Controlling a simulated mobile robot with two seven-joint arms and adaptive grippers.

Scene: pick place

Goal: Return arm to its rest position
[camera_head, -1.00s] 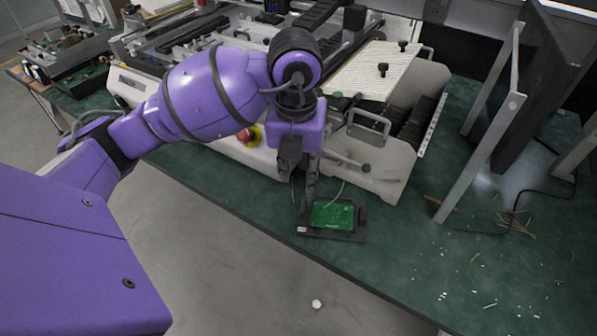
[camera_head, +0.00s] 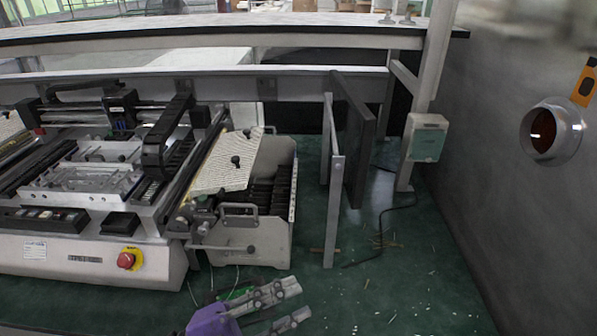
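My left gripper (camera_head: 302,299) shows at the bottom edge, left of centre. Its purple wrist is at the left and its grey fingers point right. The fingers stand apart, with nothing seen between them. A green board (camera_head: 236,293) shows in part just behind the gripper, mostly hidden by it. I cannot tell whether the two touch. The rest of my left arm is out of view. My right gripper is not in view.
A large machine (camera_head: 88,258) with a red stop button (camera_head: 126,260) fills the left of the green table (camera_head: 400,285). Upright panels (camera_head: 357,140) stand right of centre. A grey wall (camera_head: 475,170) bounds the right. Thin scraps litter the table's right part, otherwise mostly clear.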

